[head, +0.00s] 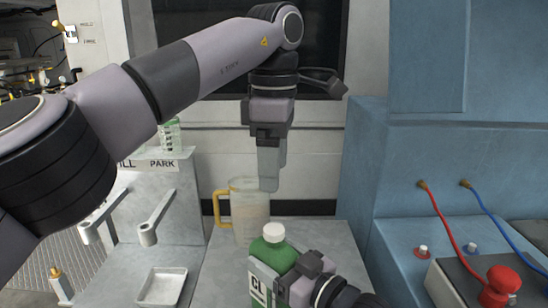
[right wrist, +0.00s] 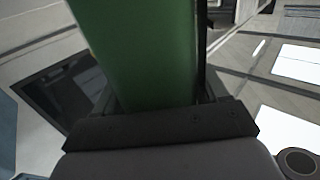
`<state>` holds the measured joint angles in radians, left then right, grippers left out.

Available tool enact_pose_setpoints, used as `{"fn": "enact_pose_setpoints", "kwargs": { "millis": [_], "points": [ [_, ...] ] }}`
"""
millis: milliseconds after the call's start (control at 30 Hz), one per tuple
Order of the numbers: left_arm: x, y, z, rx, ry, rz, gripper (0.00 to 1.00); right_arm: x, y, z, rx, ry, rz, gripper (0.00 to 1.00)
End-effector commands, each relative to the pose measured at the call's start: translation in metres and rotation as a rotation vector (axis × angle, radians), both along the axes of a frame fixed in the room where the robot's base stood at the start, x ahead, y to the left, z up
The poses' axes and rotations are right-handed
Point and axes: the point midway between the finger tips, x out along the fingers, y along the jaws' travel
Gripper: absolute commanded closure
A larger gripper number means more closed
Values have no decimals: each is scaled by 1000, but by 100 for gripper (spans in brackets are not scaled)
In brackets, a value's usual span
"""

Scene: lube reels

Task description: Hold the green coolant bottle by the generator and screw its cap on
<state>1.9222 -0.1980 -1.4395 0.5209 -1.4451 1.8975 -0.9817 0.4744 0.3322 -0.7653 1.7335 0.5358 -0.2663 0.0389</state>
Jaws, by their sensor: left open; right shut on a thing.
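The green coolant bottle (head: 272,256) stands upright near the front middle of the head view, with a pale label on its side. A white cap (head: 273,232) sits on its neck; I cannot tell how tight it is. My right gripper (head: 287,284) is shut on the bottle from the right. In the right wrist view the bottle (right wrist: 150,50) fills the space between the fingers. My left gripper (head: 269,182) is open and points down above the cap, apart from it and with nothing seen in it. The bottle's base is hidden.
A clear jug with a yellowish handle (head: 243,207) stands just behind the bottle. A grey block with levers (head: 160,210) and a white tray (head: 162,287) are at left. A blue generator housing (head: 400,160) with red and blue cables is at right.

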Motion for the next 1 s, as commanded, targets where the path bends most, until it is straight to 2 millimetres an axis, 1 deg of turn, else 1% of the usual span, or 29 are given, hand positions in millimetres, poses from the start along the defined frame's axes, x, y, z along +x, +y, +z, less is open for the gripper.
{"fn": "enact_pose_setpoints", "kwargs": {
  "millis": [167,467,500,533,567,833,1000],
  "points": [
    [0,0,6,-1,0,1,26,0,0,-1,-1,1,0,100],
    [0,0,7,-1,0,0,26,0,0,-1,-1,1,0,100],
    [0,0,7,-1,0,0,26,0,0,-1,-1,1,0,14],
    [0,0,7,-1,0,0,26,0,0,-1,-1,1,0,5],
    [0,0,7,-1,0,0,26,0,0,-1,-1,1,0,0],
    [0,0,6,-1,0,0,26,-1,-2,-1,-1,1,0,0],
    [0,0,5,-1,0,0,26,-12,-13,-1,-1,0,-1,0]
  ]
}}
